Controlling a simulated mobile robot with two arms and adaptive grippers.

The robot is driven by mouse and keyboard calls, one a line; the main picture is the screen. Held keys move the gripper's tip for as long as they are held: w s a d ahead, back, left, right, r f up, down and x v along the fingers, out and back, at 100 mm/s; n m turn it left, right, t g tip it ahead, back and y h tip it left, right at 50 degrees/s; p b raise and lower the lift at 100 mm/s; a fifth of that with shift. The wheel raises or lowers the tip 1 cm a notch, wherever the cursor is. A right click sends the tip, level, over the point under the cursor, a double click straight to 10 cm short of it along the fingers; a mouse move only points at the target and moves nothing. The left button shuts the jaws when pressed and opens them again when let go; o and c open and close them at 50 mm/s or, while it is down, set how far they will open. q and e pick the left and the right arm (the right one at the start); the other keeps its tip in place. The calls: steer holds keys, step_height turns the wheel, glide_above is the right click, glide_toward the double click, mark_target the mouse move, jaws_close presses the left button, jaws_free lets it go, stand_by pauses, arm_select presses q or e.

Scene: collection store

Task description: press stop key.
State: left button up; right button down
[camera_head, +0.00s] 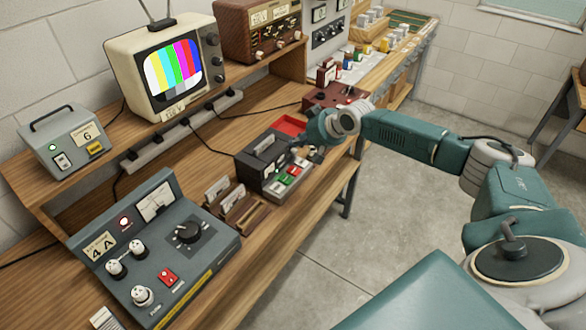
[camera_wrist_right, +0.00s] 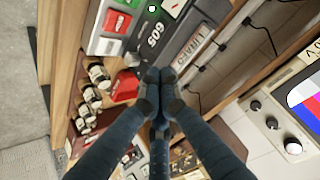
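A grey desktop machine (camera_head: 262,158) with a row of coloured keys stands near the bench's front edge. A red key (camera_head: 294,170) and a green key (camera_head: 287,179) show on its front. The wrist view also shows the red key (camera_wrist_right: 117,22) and part of the green key (camera_wrist_right: 134,3); I cannot read which key is stop. My right gripper (camera_head: 302,153) is above the machine's right end, just behind the keys. In the wrist view, its fingers (camera_wrist_right: 158,78) are together with nothing visible between them. Contact with the machine cannot be told. My left gripper is not in view.
A red tray (camera_head: 289,124) lies close behind the machine. Card holders (camera_head: 236,202) and a grey control box (camera_head: 155,250) stand to its left. A television (camera_head: 165,60) is on the raised shelf. Open floor (camera_head: 330,255) lies in front of the bench.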

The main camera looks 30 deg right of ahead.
steer(key=b, duration=0.4)
glide_above(295, 171)
step_height(295, 171, down, 4)
steer(key=shift+f, duration=0.15)
step_height(295, 171, down, 4)
steer(key=b, duration=0.3)
steer(key=shift+f, duration=0.45)
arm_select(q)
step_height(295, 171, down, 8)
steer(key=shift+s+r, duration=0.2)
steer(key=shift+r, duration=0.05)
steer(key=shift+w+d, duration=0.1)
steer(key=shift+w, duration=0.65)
